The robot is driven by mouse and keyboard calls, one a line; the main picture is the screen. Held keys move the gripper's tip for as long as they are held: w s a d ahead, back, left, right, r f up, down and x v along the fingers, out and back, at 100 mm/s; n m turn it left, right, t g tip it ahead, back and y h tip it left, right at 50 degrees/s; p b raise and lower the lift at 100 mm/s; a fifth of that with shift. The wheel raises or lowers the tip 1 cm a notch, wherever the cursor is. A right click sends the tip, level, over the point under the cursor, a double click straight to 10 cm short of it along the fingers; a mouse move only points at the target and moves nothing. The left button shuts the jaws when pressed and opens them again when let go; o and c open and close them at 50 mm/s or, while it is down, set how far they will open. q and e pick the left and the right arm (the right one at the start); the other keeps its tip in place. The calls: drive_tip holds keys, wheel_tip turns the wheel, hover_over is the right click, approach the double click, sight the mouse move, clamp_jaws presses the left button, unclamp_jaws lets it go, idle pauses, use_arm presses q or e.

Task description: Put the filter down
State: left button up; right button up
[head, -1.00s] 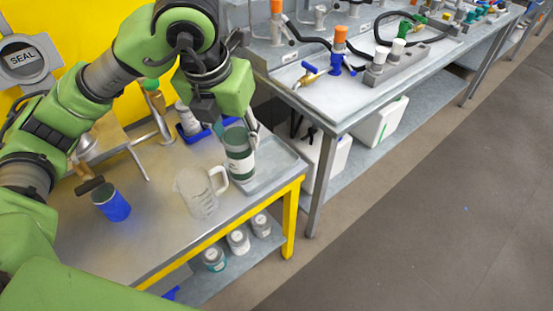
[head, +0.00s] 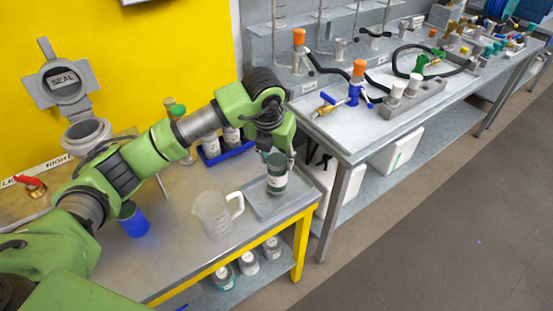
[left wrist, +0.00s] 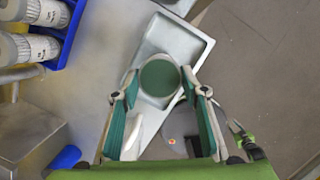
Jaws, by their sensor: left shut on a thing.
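The filter (head: 277,175) is a dark green canister with a pale label band. My left gripper (head: 277,150) is shut around its upper part from above. The filter is upright, over the shallow grey metal tray (head: 300,199) at the right end of the bench. I cannot tell whether its base touches the tray. In the left wrist view, the filter's round green top (left wrist: 160,77) lies between my left fingers (left wrist: 160,92), and the tray (left wrist: 185,45) extends beneath it. My right gripper is not in view.
A clear jug (head: 212,216) stands just left of the tray, its handle towards it. A blue bin (head: 236,151) with pale canisters is behind. A blue cup (head: 134,224) stands further left. The neighbouring grey bench (head: 345,135) carries valves and hoses.

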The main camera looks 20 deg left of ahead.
use_arm(q)
drive_tip(key=shift+f, duration=0.75)
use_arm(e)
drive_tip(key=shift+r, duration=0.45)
use_arm(q)
drive_tip(key=shift+f, duration=0.25)
drive_tip(key=o, duration=1.5)
drive_tip(key=shift+c, duration=0.2)
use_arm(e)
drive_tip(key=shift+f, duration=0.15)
